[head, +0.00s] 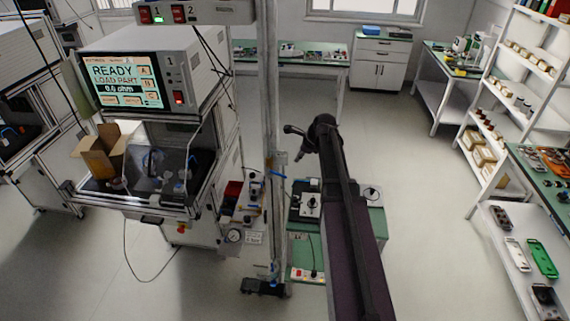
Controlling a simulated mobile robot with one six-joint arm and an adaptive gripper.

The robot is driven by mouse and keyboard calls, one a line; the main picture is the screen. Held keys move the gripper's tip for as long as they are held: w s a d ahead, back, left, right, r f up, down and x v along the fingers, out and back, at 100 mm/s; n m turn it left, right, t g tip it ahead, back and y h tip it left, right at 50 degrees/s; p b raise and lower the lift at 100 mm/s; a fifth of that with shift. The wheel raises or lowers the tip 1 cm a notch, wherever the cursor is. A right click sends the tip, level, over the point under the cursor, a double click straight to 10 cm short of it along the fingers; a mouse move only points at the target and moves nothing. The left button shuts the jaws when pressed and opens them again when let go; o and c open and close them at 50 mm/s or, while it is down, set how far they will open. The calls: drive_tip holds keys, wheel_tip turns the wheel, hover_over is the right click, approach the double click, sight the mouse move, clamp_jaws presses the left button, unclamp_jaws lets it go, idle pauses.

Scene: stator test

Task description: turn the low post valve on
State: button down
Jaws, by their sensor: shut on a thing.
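A tall grey post (268,100) stands left of my arm. Low on it, just above its dark foot, is a small valve with a blue handle (274,267). The handle's exact angle is too small to tell. Another blue-handled fitting (276,175) sits higher on the post. My arm reaches up the middle of the picture, and the end I take for my gripper (294,131) points left towards the post, well above the low valve in the picture. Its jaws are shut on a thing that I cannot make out. Part of this end is hidden by my arm.
A test bench (135,205) with a lit screen (125,82) stands left of the post. A gauge (235,236) and small fittings sit beside the post. A green-topped stand (300,250) is partly behind my arm. Shelves (500,130) line the right; the floor between is clear.

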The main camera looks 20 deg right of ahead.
sight(282, 175)
drive_tip(key=shift+a+r+h+p, duration=0.1)
drive_tip(key=shift+r+h+p, duration=0.35)
drive_tip(key=shift+r, duration=0.25)
drive_tip(key=shift+w+f, duration=0.1)
drive_tip(key=shift+f, duration=0.1)
drive_tip(key=b+x, duration=1.2)
drive_tip(key=x, duration=0.1)
drive_tip(key=shift+a+f+b, duration=0.15)
drive_tip(key=shift+f+b, duration=0.2)
drive_tip(key=shift+f, duration=0.05)
idle(0.4)
drive_tip(key=shift+a+f+y, duration=0.15)
drive_tip(key=shift+a+y, duration=0.1)
drive_tip(key=shift+a, duration=0.05)
drive_tip(key=shift+b, duration=0.35)
